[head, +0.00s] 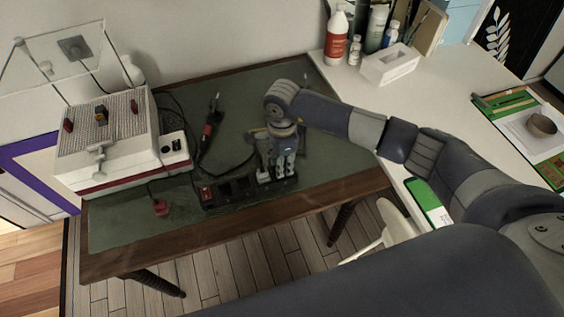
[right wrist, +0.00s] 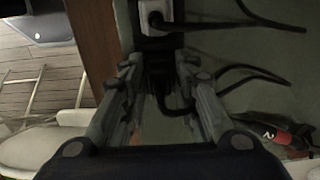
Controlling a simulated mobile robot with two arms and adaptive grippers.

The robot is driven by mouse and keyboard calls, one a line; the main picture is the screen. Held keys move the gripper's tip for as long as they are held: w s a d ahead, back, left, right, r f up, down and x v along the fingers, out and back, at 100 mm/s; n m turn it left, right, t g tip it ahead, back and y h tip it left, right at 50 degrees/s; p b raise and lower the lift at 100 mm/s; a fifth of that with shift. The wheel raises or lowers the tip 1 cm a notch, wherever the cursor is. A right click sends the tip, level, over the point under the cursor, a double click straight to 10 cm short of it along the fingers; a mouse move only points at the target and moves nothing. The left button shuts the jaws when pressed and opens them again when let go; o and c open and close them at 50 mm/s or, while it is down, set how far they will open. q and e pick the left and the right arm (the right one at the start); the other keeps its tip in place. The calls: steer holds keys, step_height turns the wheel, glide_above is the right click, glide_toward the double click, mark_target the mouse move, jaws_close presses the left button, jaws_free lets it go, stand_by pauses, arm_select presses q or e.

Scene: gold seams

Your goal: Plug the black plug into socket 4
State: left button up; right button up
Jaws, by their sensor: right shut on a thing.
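The black power strip (head: 235,189) lies along the front of the green mat, with a red switch at its left end. My right gripper (head: 280,172) points down over the strip's right end. In the right wrist view its fingers (right wrist: 160,80) are closed around the dark black plug (right wrist: 158,72), whose cord bends away below it. A white plug (right wrist: 155,18) sits in the strip beside it. The fingers and shadow hide the plug's prongs, so I cannot tell whether it is seated. Socket numbers are not readable. My left gripper is not in view.
A red plug (head: 161,208) lies on the mat (head: 115,222). A red-and-black tool (head: 208,130) and black cords lie behind the strip. Bottles (head: 337,35) and a white box (head: 390,65) stand at the back right.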

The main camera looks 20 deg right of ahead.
stand_by(0.9)
steer(key=shift+f+b, duration=0.65)
steer(key=shift+b, duration=0.2)
steer(key=o, duration=1.1)
steer(key=shift+o, duration=0.2)
steer(key=shift+r, duration=0.2)
step_height(320, 180, up, 12)
steer(key=shift+f, duration=0.15)
